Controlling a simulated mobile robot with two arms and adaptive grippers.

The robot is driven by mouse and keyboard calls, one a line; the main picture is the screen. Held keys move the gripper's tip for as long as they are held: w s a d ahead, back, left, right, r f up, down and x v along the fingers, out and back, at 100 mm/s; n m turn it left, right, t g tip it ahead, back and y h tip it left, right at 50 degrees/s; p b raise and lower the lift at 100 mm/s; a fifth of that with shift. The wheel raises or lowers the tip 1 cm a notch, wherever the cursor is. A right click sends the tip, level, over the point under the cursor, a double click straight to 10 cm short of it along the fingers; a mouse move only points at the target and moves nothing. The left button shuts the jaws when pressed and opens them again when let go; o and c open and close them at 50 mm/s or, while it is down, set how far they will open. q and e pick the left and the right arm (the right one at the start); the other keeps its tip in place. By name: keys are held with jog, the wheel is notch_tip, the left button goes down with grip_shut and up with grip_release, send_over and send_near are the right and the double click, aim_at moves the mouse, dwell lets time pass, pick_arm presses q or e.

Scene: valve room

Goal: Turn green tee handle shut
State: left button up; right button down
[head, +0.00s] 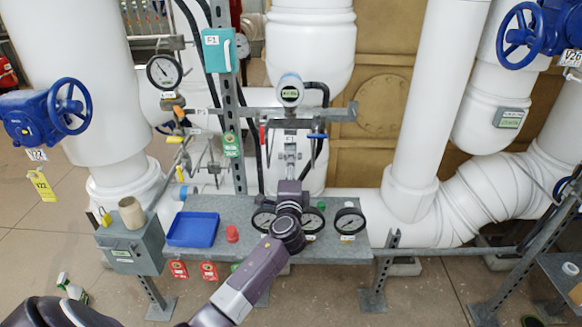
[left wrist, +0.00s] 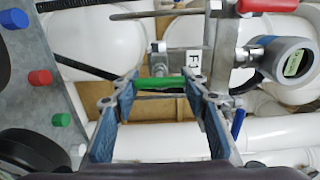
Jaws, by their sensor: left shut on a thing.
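The green tee handle (left wrist: 158,83) shows in the left wrist view as a short green bar lying across the picture. It sits between the fingertips of my left gripper (left wrist: 165,86), which is shut on it, one finger at each end. A metal valve body and a white label are just behind it. In the head view my left gripper (head: 290,178) reaches up from the bench to the pipework below the round digital gauge (head: 290,92), and it hides the green handle. My right gripper is not in view.
A red lever (head: 262,138) and a blue lever (head: 317,136) flank the valve line above my gripper. The grey bench (head: 215,208) holds a blue tray (head: 193,229), dial gauges (head: 349,222) and coloured caps. Large white pipes stand on both sides.

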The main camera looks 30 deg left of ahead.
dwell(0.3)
pick_arm(q)
jog(key=o, duration=1.2)
jog(key=shift+c, duration=0.2)
jog(key=v, duration=1.2)
jog(key=shift+s+f, duration=0.1)
